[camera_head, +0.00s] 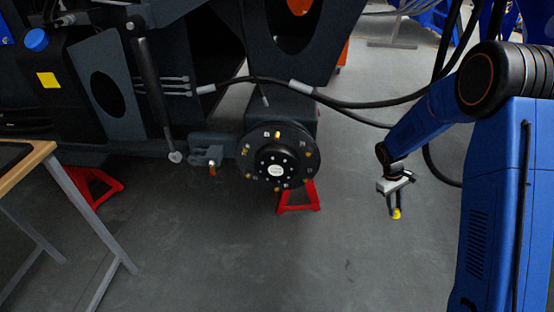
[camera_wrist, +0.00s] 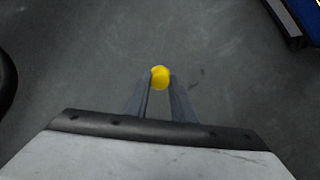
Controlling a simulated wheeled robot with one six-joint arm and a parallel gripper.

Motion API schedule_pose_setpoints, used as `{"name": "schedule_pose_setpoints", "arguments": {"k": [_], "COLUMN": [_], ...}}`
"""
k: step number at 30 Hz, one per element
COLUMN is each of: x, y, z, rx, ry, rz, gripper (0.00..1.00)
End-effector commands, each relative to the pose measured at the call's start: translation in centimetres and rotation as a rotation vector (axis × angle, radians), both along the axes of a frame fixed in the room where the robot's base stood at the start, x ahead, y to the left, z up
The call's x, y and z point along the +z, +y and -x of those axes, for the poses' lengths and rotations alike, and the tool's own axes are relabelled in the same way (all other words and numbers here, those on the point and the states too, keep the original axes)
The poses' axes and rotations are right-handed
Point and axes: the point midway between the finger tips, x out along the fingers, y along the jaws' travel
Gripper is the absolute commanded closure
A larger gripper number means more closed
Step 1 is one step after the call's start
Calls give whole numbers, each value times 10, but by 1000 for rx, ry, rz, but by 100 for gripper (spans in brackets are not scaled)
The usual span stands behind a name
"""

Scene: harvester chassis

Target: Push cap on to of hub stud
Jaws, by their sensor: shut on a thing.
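My gripper (camera_head: 396,212) hangs over the floor to the right of the wheel hub, with its fingers pointing down. It is shut on a small yellow cap (camera_head: 397,214). In the wrist view the cap (camera_wrist: 160,77) sits between the two grey fingertips of my gripper (camera_wrist: 160,80). The round black hub (camera_head: 278,157) faces the camera in the head view, with several studs around its face. A yellowish piece (camera_head: 277,134) shows at the top of the hub, and some other studs look brass coloured. The cap is well apart from the hub.
A red stand (camera_head: 298,197) is below the hub, and another red stand (camera_head: 92,186) is at left. A table (camera_head: 25,164) is at the left edge. Black cables (camera_head: 350,104) cross above the gripper. The floor between gripper and hub is clear.

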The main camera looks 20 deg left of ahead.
Motion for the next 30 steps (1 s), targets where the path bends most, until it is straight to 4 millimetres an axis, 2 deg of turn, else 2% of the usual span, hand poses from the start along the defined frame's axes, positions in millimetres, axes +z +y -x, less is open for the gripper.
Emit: {"name": "schedule_pose_setpoints", "arguments": {"k": [1,6,11,17,23,30], "x": [6,26,48,79,115,162], "y": [12,38,67,112,174,270], "z": [5,13,17,18,24,49], "rx": [82,330,549,813,1074,1373], "ry": [12,27,9,-66,-205,-455], "rz": [43,202,360,563,755,942], "gripper": [90,90,90,90,90,90]}}
